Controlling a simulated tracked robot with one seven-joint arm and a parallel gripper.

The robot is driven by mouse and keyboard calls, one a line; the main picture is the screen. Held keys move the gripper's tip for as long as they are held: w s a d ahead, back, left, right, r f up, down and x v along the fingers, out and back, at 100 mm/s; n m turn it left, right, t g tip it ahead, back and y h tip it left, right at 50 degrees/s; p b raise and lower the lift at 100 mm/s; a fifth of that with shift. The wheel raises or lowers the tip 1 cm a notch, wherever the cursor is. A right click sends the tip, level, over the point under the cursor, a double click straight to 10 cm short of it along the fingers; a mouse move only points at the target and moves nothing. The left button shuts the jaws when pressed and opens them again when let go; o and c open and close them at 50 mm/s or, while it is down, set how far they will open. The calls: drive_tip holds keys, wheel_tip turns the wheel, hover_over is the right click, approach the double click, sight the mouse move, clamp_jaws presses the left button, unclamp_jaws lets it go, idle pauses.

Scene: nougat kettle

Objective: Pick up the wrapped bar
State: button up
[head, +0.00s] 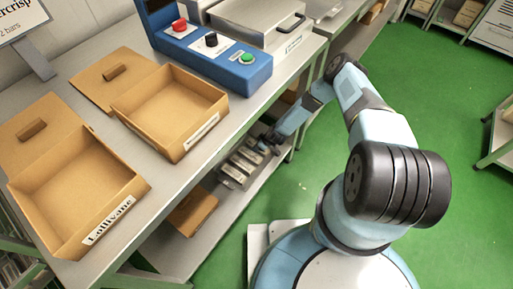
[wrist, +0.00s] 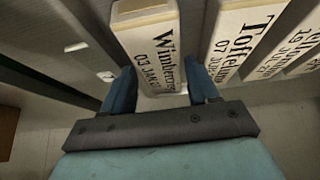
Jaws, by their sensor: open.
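Several pale, labelled bars lie side by side on the lower shelf, seen in the head view (head: 240,165). The gripper's two blue fingers are apart, one on each side of this bar's near end. I cannot tell whether they touch it. A bar printed "Toffe…" (wrist: 238,35) lies to its right, with another bar (wrist: 290,50) beyond. In the head view my gripper (head: 266,143) reaches in under the bench top, and its fingers are hard to make out.
Two open cardboard boxes (head: 85,178) (head: 170,105) stand on the bench top, the nearer labelled "Lollivane". A blue button panel (head: 215,60) and a metal case (head: 262,22) stand behind. A brown carton (head: 192,210) sits on the lower shelf.

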drive_tip(key=shift+w+a+f, duration=0.15)
drive_tip(key=shift+f, duration=0.2)
drive_tip(key=c, duration=0.9)
drive_tip(key=shift+r, duration=0.15)
